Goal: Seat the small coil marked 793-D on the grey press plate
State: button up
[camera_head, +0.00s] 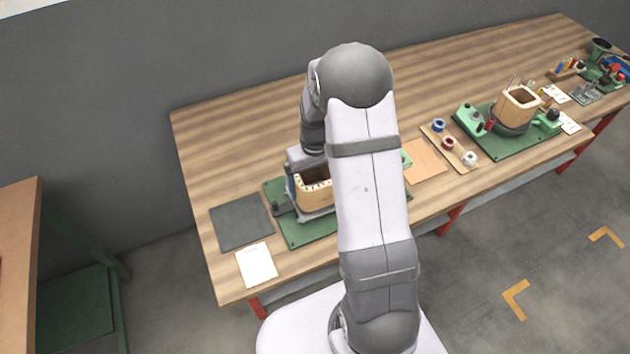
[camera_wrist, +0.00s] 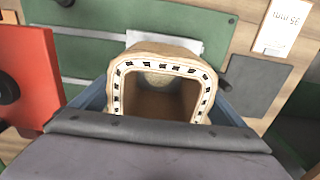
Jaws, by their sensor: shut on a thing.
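A wooden-looking, squarish hollow coil (camera_head: 315,188) with dark marks around its rim is between the jaws of my gripper (camera_head: 303,180). The wrist view shows the coil (camera_wrist: 205,78) open end up, with blue fingers of my gripper (camera_wrist: 158,105) on both sides. My gripper is shut on it. The coil is at the green board (camera_head: 298,238), over a grey base; I cannot tell whether it rests there. A flat dark grey plate (camera_head: 235,222) lies left of the board, and also shows in the wrist view (camera_wrist: 252,85). The mark 793-D is not readable.
A white card (camera_head: 256,265) lies below the grey plate. My arm hides part of the green board. To the right are an orange sheet (camera_head: 425,160), a tray of spools (camera_head: 455,148) and another coil (camera_head: 518,103) on a green fixture. The bench's far left is clear.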

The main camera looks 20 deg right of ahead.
jog(key=shift+w+f, duration=0.1)
jog(key=shift+f, duration=0.3)
dwell(0.4)
jog(key=o, duration=1.2)
notch_tip(320, 180, up, 7)
jog(key=b, duration=0.2)
jog(key=shift+r, duration=0.2)
jog(key=shift+r, duration=0.1)
jog(key=s+a, duration=0.4)
jog(key=s, duration=0.5)
jog(key=s+a+r, duration=0.1)
jog(key=s+a, duration=0.4)
jog(key=s, duration=0.4)
jog(key=shift+s, duration=0.35)
